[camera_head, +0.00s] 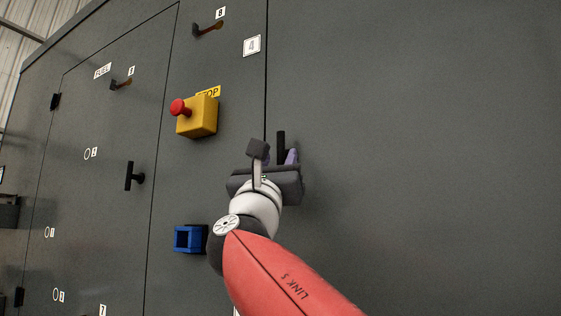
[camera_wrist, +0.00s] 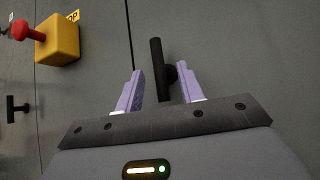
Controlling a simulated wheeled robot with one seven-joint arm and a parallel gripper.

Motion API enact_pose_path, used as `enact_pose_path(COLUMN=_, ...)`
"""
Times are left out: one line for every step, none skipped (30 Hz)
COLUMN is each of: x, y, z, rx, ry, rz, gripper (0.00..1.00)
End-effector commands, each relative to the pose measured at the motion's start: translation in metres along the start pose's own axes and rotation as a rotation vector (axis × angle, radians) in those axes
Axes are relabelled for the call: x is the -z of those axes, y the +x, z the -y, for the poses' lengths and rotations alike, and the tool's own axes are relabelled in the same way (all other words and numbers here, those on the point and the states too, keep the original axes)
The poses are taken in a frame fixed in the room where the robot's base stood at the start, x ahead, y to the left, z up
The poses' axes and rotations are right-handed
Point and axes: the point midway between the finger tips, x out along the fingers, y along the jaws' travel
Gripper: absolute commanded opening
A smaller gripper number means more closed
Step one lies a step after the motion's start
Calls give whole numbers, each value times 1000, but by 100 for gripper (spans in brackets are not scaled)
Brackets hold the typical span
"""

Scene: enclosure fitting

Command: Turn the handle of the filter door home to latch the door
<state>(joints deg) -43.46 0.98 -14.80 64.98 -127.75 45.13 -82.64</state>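A black T-shaped handle (camera_head: 281,144) sits on the grey enclosure front just right of a vertical seam; its bar stands nearly upright. In the wrist view the same handle (camera_wrist: 157,66) leans slightly and its lower end reaches between the fingers. My gripper (camera_wrist: 159,83) is open, with one lilac finger on each side of the handle and a gap visible on the left; whether the right finger touches the hub I cannot tell. In the head view my gripper (camera_head: 277,160) is at the handle, and its body hides the handle's lower part and most of the left finger.
A yellow stop box (camera_head: 197,116) with a red button juts out at upper left. A blue square fitting (camera_head: 189,238) is at lower left. Another black T-handle (camera_head: 131,176) is on the fuel door. Small levers (camera_head: 208,29) sit higher up. The wall right of my gripper is bare.

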Motion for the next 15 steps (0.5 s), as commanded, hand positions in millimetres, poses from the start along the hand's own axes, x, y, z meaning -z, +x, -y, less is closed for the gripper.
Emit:
enact_pose_path(x=3, y=-13, z=0, rx=-1, ry=2, rz=-1, gripper=38)
enact_pose_path(x=3, y=-18, z=0, rx=-2, ry=2, rz=0, gripper=38)
enact_pose_path(x=2, y=-24, z=0, rx=-2, ry=2, rz=0, gripper=38)
enact_pose_path(x=2, y=-28, z=0, rx=-1, ry=1, rz=0, gripper=38)
enact_pose_path(x=2, y=-31, z=0, rx=-1, ry=1, rz=0, gripper=38)
enact_pose_path(x=2, y=-36, z=0, rx=-1, ry=1, rz=0, gripper=38)
enact_pose_path(x=1, y=-38, z=0, rx=-1, ry=1, rz=0, gripper=38)
enact_pose_path(x=1, y=-40, z=0, rx=-1, ry=1, rz=1, gripper=38)
enact_pose_path(x=0, y=-42, z=0, rx=-1, ry=0, rz=1, gripper=38)
enact_pose_path(x=0, y=-43, z=0, rx=-1, ry=0, rz=1, gripper=38)
enact_pose_path(x=0, y=-43, z=0, rx=-1, ry=0, rz=1, gripper=38)
enact_pose_path(x=0, y=-44, z=0, rx=-1, ry=0, rz=1, gripper=38)
enact_pose_path(x=0, y=-44, z=0, rx=0, ry=-1, rz=1, gripper=38)
enact_pose_path(x=0, y=-44, z=0, rx=0, ry=-1, rz=1, gripper=38)
enact_pose_path(x=0, y=-43, z=0, rx=0, ry=0, rz=1, gripper=38)
